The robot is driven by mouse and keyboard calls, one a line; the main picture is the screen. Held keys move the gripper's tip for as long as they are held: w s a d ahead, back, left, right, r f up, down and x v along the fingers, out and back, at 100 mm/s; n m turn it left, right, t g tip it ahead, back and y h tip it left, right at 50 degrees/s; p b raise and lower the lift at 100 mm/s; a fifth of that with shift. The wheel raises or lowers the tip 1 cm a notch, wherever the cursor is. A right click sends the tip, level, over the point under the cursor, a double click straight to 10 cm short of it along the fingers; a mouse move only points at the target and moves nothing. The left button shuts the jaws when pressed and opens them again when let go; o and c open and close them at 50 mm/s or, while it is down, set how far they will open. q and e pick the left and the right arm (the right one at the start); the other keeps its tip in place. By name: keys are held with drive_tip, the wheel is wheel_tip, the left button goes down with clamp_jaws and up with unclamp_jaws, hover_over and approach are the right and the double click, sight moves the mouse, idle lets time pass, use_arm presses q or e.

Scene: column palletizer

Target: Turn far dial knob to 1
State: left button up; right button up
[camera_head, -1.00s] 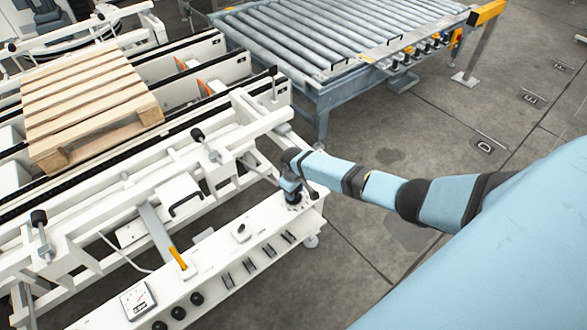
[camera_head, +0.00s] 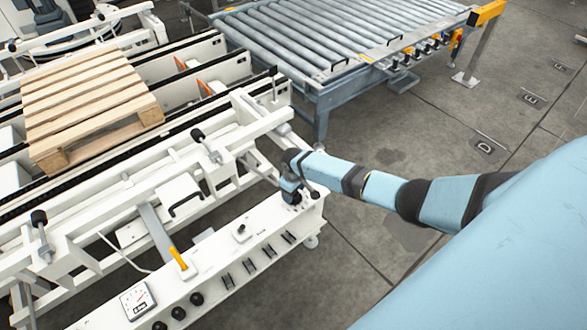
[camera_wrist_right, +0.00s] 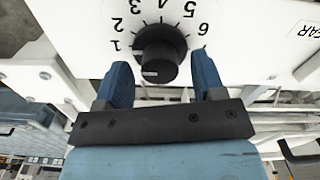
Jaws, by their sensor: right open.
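The far dial knob (camera_wrist_right: 158,52) is black and round, on a white panel with numbers 1 to 6 around it, in the right wrist view. A pale mark shows on the knob's lower edge in that view; I cannot tell for sure which number it points to. My right gripper (camera_wrist_right: 162,66) is open, with one blue finger on each side of the knob and visible gaps between. In the head view my right gripper (camera_head: 291,188) is at the far end of the white control panel (camera_head: 215,255) and mostly hides the knob. My left gripper is not in view.
The panel also carries an orange-handled lever (camera_head: 178,258), a gauge (camera_head: 138,300) and several black knobs and slots. A wooden pallet (camera_head: 90,105) lies on the white conveyor frame at left. A roller conveyor (camera_head: 330,45) stands behind. Open floor lies to the right.

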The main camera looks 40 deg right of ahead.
wheel_tip(320, 180, up, 14)
idle(0.5)
drive_tip(key=shift+f, duration=0.1)
drive_tip(key=s+a+f+t+y, duration=0.1)
drive_tip(key=s+a+f+t, duration=0.1)
drive_tip(key=s+a+f, duration=0.35)
drive_tip(key=s+a+f+t+y, duration=0.2)
drive_tip(key=s+a, duration=0.5)
drive_tip(key=a, duration=0.1)
drive_tip(key=s+a+r+t, duration=0.1)
drive_tip(key=s+r+t, duration=0.2)
drive_tip(key=s, duration=0.4)
drive_tip(key=s+a+r+t+p, duration=0.1)
drive_tip(key=s+a+r+t, duration=0.1)
drive_tip(key=s+r+t, duration=0.2)
drive_tip(key=s, duration=0.3)
drive_tip(key=shift+s+a+m, duration=0.25)
drive_tip(key=shift+s+m, duration=0.05)
drive_tip(key=c, duration=0.4)
drive_tip(key=shift+a, duration=0.15)
